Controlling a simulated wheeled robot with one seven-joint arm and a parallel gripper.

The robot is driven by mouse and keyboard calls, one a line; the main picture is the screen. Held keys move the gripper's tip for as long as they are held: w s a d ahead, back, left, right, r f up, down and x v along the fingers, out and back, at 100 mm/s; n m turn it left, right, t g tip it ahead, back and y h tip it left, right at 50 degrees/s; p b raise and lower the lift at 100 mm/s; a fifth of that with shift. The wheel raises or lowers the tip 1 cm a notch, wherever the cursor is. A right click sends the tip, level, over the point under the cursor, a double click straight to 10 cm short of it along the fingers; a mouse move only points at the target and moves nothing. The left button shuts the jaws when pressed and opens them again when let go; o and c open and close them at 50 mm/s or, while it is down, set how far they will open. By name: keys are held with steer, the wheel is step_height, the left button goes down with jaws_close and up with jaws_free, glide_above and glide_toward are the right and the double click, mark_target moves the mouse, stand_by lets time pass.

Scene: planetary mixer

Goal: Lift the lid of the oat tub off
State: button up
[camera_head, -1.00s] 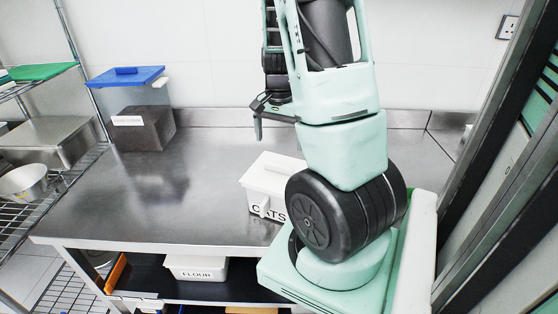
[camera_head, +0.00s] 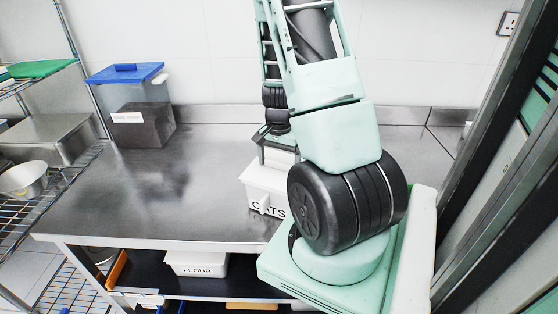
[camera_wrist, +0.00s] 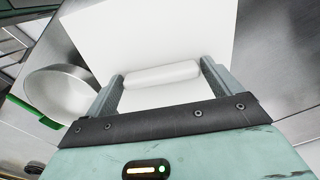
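The white oat tub (camera_head: 257,202) stands on the steel counter, with black lettering on its front, partly hidden by my arm. Its white lid (camera_head: 262,178) is on it, and the lid also fills the upper middle of the wrist view (camera_wrist: 150,35). A raised white bar handle (camera_wrist: 162,75) shows on the lid. My gripper (camera_head: 278,156) is over the lid, pointing down. In the wrist view my gripper (camera_wrist: 162,70) is open, with a fingertip near each end of the handle. I cannot tell whether the fingers touch it.
A clear bin with a blue lid (camera_head: 125,74) stands at the back left of the counter (camera_head: 120,200). A white flour tub (camera_head: 196,266) is on the shelf below. A wire rack with pans is at left. The counter's middle is clear.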

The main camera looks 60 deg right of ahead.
mark_target(279, 161)
steer(key=c, duration=0.6)
steer(key=shift+c, duration=0.2)
steer(key=shift+r, duration=0.15)
steer(key=shift+r+p, duration=1.05)
steer(key=shift+r, duration=0.05)
steer(key=shift+r+p, duration=1.7)
steer(key=shift+r, duration=0.3)
